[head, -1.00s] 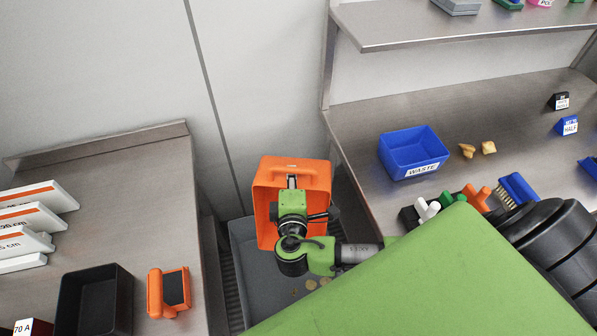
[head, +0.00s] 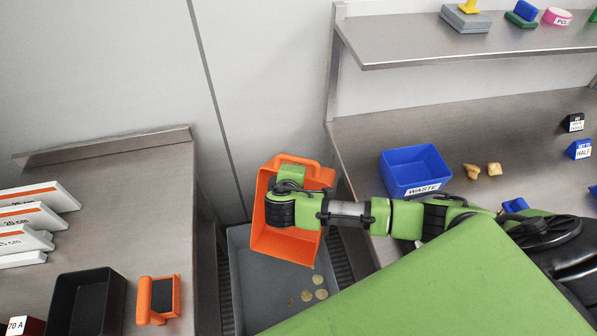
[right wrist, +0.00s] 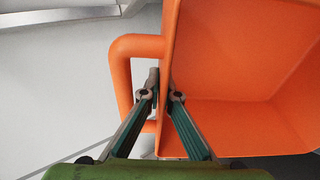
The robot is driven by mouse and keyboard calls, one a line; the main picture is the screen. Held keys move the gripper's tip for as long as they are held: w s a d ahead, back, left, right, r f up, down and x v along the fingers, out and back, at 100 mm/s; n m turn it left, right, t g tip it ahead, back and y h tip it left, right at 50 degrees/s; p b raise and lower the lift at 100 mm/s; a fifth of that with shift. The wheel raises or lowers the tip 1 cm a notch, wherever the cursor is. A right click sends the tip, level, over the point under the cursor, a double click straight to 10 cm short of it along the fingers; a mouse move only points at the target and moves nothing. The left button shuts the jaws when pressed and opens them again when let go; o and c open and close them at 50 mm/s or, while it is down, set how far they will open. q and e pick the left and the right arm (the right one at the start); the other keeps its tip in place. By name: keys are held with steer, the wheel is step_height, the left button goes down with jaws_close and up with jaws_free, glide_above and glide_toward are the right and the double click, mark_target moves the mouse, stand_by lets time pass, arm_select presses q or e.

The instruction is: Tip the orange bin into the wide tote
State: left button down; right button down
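The orange bin (head: 275,232) is tilted over the grey tote (head: 255,300), its open side facing the head camera. My right gripper (right wrist: 162,97) is shut on the bin's wall beside its loop handle (right wrist: 121,80), one finger on each side of the wall. In the right wrist view the visible part of the bin's inside (right wrist: 240,55) looks empty. In the head view my right wrist covers part of the bin. Several round tan pieces (head: 307,295) lie in the tote, whose near right part is hidden by my green body. My left gripper is not in view.
The tote stands low between two steel counters. The left counter (head: 130,190) holds a black bin (head: 84,302), an orange-handled tool (head: 158,298) and white labelled boxes. The right counter (head: 375,130) holds a blue WASTE bin (head: 414,170) and two tan chunks (head: 483,170).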

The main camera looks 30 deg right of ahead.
steer(key=shift+w+d+f, duration=0.3)
steer(key=shift+w, duration=0.1)
steer(key=w+f+g+b, duration=0.1)
steer(key=d+f+g+y+b, duration=0.1)
steer(key=w+d+f+y+b, duration=0.1)
steer(key=f, duration=0.1)
steer(key=shift+w+d+f+g, duration=0.1)
steer(key=shift+w+d+g, duration=0.15)
steer(key=shift+w+g, duration=0.15)
step_height(320, 180, down, 9)
steer(key=w+d+g+y+b, duration=0.1)
steer(key=g+y+b, duration=0.4)
steer(key=b, duration=0.4)
steer(key=shift+w+d+f+m+b, duration=0.15)
steer(key=shift+w+d+m+b, duration=0.15)
steer(key=shift+w+m, duration=0.1)
steer(key=shift+s, duration=0.1)
